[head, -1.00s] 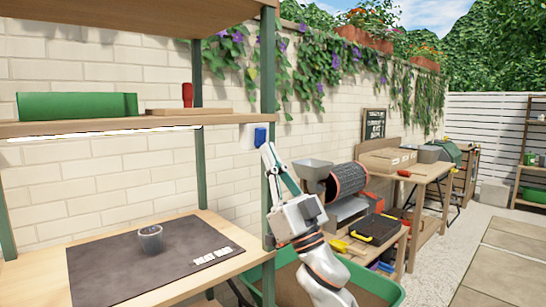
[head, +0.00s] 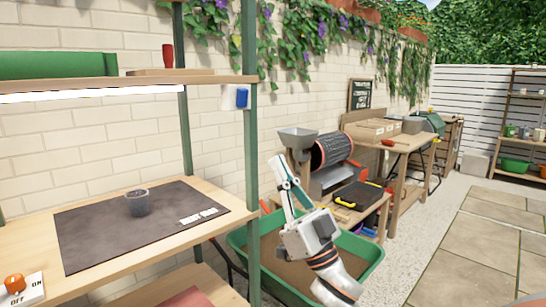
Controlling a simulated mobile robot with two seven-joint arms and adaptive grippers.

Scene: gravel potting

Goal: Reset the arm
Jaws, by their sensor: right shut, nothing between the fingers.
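My right gripper (head: 284,165) is raised in the middle of the head view, just right of the bench's green post, with its fingers pointing up. It is shut and holds nothing. The arm behind it comes in from below, in front of a green tub of brown material (head: 360,263). My left gripper is not in view. A small dark grey pot (head: 138,203) stands upright on the dark mat (head: 90,235) on the bench, well left of the right gripper.
The wooden bench (head: 25,240) has an orange on-off knob (head: 14,283) at its front left. A shelf (head: 110,82) with a green roll crosses above it. A drum sieve (head: 331,150) and tables stand behind the right gripper. Paving at the right is clear.

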